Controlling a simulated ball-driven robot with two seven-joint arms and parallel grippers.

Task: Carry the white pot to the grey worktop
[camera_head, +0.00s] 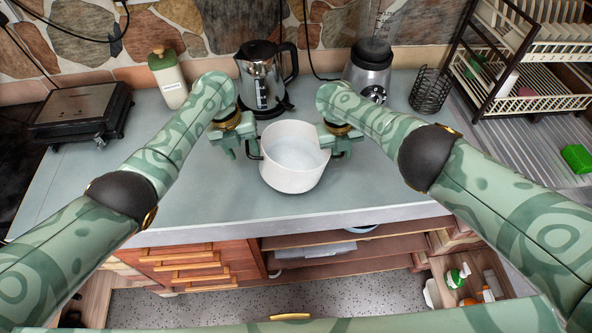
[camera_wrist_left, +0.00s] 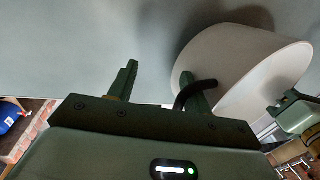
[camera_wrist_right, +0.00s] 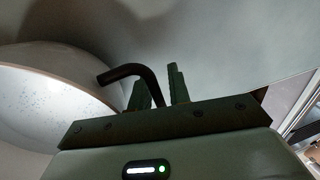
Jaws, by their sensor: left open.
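The white pot (camera_head: 292,180) is upright over the front middle of the grey worktop (camera_head: 190,205); I cannot tell for sure whether its base touches. It has a dark handle on each side. My left gripper (camera_head: 240,152) is at the pot's left side, open, with the left handle (camera_wrist_left: 184,94) close to one finger in the left wrist view. My right gripper (camera_head: 343,150) is at the right side. In the right wrist view its fingers (camera_wrist_right: 160,88) are close together around the dark right handle (camera_wrist_right: 128,72).
A kettle (camera_head: 262,75), a bottle (camera_head: 168,78) and a blender (camera_head: 370,68) stand behind the pot. A black appliance (camera_head: 80,112) is at the left. A wire basket (camera_head: 431,90) and a dish rack (camera_head: 530,103) are at the right. The worktop's front edge is close to the pot.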

